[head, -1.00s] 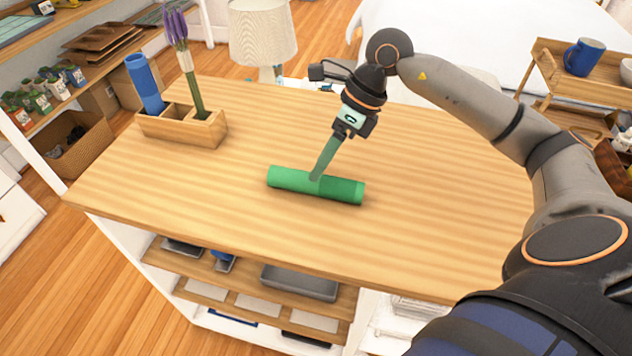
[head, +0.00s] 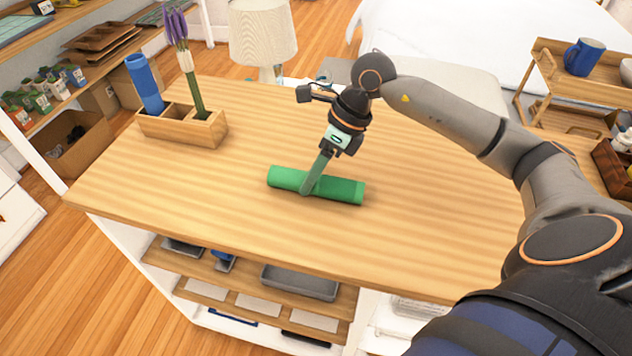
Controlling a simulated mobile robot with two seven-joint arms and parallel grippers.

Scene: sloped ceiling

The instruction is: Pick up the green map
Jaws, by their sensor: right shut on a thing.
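The green map (head: 342,190) is a rolled tube lying on the wooden tabletop (head: 420,225), slanting slightly down to the right. My right gripper (head: 308,188) reaches down onto it from above and is shut on it, a little left of the map's middle. The fingers cover a narrow part of the roll. The map appears to rest on the table still; I see no clear gap under it. My left gripper is not in view.
A wooden holder (head: 180,132) with a blue roll (head: 145,84) and a purple flower (head: 185,60) stands at the table's back left. A lamp (head: 262,32) is behind the table. The tabletop around the map is clear.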

